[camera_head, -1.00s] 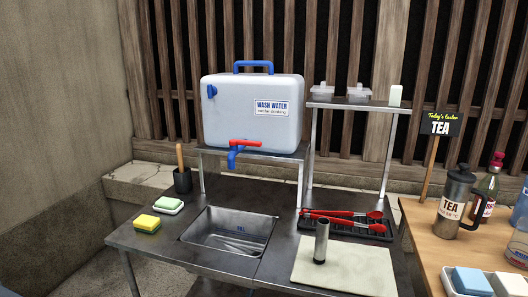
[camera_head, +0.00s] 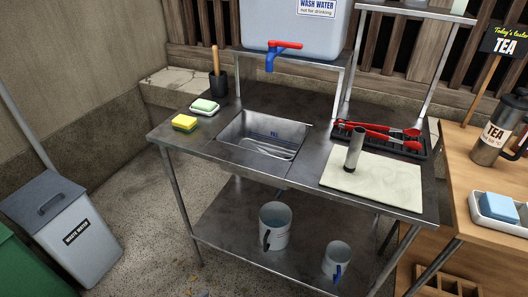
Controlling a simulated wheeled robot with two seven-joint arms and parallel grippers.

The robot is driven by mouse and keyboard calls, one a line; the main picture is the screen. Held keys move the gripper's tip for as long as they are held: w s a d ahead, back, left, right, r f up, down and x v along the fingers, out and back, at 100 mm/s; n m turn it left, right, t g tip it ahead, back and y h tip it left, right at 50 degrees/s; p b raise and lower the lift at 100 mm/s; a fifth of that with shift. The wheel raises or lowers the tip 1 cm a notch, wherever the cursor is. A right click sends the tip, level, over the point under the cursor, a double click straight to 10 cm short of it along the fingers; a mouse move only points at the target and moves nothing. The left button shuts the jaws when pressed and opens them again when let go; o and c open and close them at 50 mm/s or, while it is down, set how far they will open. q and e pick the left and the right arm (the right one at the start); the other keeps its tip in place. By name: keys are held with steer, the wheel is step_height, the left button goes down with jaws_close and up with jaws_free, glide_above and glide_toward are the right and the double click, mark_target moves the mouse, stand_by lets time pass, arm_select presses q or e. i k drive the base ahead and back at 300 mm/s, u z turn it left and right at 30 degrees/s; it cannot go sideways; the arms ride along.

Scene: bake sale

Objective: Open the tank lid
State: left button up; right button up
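A white tank (camera_head: 290,22) labelled "WASH WATER" stands on a metal riser at the top of the view; its upper part is cut off, so its top is hidden. A blue tap with a red lever (camera_head: 283,47) is on its lower front. A grey container (camera_head: 88,258) labelled "WASTE WATER" stands on the floor at the left. Neither of my grippers is in view.
The metal table (camera_head: 240,185) holds a sink (camera_head: 232,138), sponges, red tongs (camera_head: 385,135) and a pale board (camera_head: 385,185). Two pitchers stand on its lower shelf. A green bin (camera_head: 25,270) adjoins the grey container. A wooden table (camera_head: 455,150) is at the right.

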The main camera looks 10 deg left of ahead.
mark_target(35, 204)
steer(key=u, duration=1.55)
steer(key=k, duration=0.5)
steer(key=z, duration=0.8)
steer(key=i, duration=0.65)
steer(key=u, duration=0.95)
steer(key=i, duration=0.65)
steer(key=u, duration=0.7)
